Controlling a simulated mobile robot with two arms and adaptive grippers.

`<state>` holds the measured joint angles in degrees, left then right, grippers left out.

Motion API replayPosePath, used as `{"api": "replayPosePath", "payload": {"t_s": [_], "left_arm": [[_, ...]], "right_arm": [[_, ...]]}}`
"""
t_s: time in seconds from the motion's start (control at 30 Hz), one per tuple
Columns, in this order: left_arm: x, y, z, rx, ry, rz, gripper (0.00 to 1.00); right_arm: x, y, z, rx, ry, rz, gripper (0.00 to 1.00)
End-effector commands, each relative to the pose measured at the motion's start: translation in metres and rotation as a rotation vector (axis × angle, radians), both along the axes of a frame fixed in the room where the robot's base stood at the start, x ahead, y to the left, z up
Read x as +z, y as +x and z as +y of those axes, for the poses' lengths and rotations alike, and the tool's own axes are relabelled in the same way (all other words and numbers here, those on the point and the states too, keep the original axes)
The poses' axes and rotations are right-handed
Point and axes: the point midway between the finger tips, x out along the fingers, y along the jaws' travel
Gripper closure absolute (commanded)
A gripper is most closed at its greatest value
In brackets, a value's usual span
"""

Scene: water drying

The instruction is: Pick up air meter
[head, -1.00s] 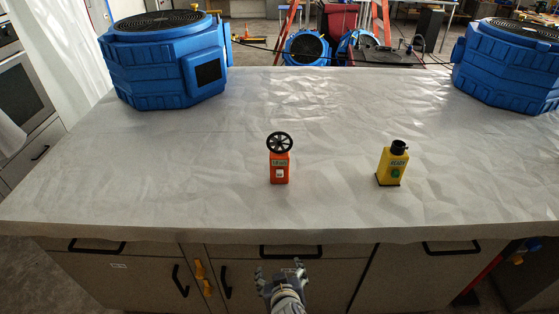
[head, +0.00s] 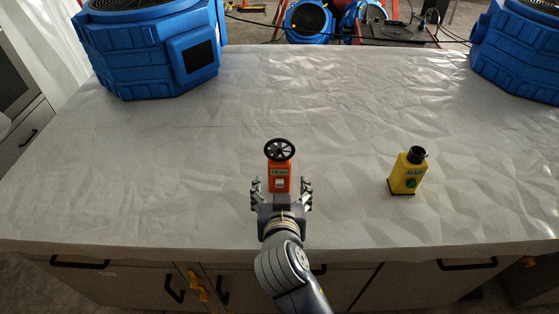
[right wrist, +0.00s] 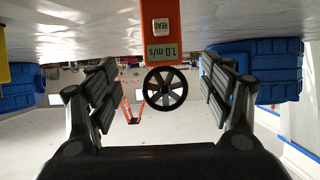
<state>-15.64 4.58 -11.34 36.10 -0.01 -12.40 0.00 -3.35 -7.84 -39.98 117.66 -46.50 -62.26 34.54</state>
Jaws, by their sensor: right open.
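The air meter is an orange handheld device (head: 280,176) with a black fan wheel on top. It stands upright on the covered counter (head: 340,215). My right gripper (head: 281,184) is open, with one finger on each side of the orange body in the head view. In the right wrist view, which is upside down, the air meter (right wrist: 161,38) sits centred beyond the open fingers, with a display reading "1.0 m/s" and a white button. I see no finger clearly touching it. My left gripper is not in view.
A yellow device (head: 407,174) with a black top and green button stands to the right on the counter. Large blue machines stand at the back left (head: 150,50) and back right (head: 520,55). The counter between them is clear.

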Motion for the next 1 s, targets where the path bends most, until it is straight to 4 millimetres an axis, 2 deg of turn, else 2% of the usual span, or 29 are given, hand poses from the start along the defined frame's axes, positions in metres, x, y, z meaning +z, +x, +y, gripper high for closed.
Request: {"api": "replayPosePath", "payload": {"t_s": [0.2,0.37,0.47,0.73,1.0], "left_arm": [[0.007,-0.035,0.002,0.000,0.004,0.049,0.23],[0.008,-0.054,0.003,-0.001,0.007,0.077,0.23],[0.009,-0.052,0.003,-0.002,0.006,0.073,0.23],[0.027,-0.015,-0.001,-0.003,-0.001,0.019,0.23],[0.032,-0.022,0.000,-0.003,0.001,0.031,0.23]], "right_arm": [[-0.011,0.030,0.000,0.000,-0.005,0.001,0.27],[-0.017,0.042,0.000,0.001,-0.003,0.001,0.27],[-0.019,0.045,0.000,0.001,-0.002,0.002,0.27],[-0.028,0.068,0.003,0.001,-0.006,0.001,0.27],[-0.039,0.089,0.004,0.001,-0.003,0.001,0.27]]}}
